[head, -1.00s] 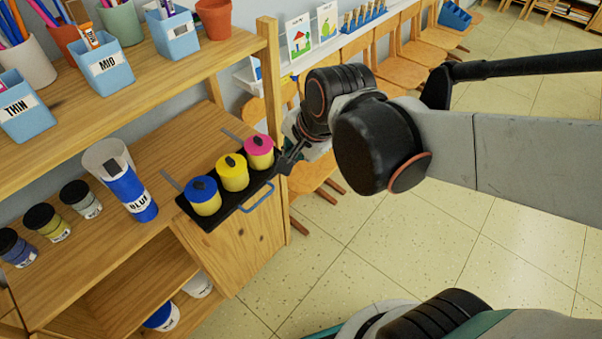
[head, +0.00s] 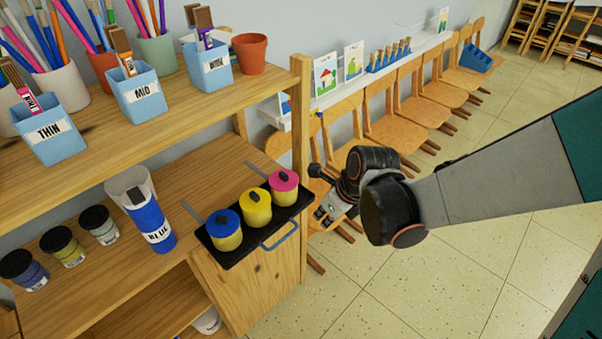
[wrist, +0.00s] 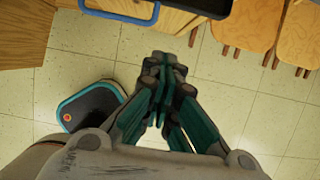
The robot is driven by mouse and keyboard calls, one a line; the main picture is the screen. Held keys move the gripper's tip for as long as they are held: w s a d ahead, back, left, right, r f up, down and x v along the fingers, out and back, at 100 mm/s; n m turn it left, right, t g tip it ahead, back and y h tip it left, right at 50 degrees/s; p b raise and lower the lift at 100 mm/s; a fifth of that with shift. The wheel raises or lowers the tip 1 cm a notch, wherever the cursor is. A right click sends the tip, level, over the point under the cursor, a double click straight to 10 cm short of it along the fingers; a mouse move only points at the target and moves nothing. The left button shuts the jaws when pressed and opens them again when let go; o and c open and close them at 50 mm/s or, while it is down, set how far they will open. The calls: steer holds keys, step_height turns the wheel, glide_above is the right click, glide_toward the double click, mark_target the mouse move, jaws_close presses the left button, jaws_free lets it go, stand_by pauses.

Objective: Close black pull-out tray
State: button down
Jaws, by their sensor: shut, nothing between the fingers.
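The black pull-out tray (head: 252,240) sits at the front edge of the wooden shelf unit, with its blue handle (head: 280,237) facing the floor side. It holds three yellow pots with blue, yellow and pink lids. In the wrist view, the blue handle (wrist: 120,12) and a dark tray edge (wrist: 205,5) show at the top. My gripper (head: 324,212) is just right of the tray's pink-lidded end, partly hidden by my wrist in the head view. In the wrist view, my gripper (wrist: 172,62) has its fingers together and empty, below the tray edge. Contact cannot be told.
Brush holders (head: 135,92) stand on the shelf above. A wooden post (head: 300,120) rises behind the tray's right end. Chairs (head: 400,125) line the wall. The tiled floor (head: 400,290) in front is clear.

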steer(key=w+a+f+b, duration=0.3)
steer(key=w+a+f, duration=0.1)
steer(key=f, duration=0.3)
steer(key=shift+w+a+b, duration=0.25)
steer(key=shift+a+b, duration=0.15)
steer(key=shift+a, duration=0.25)
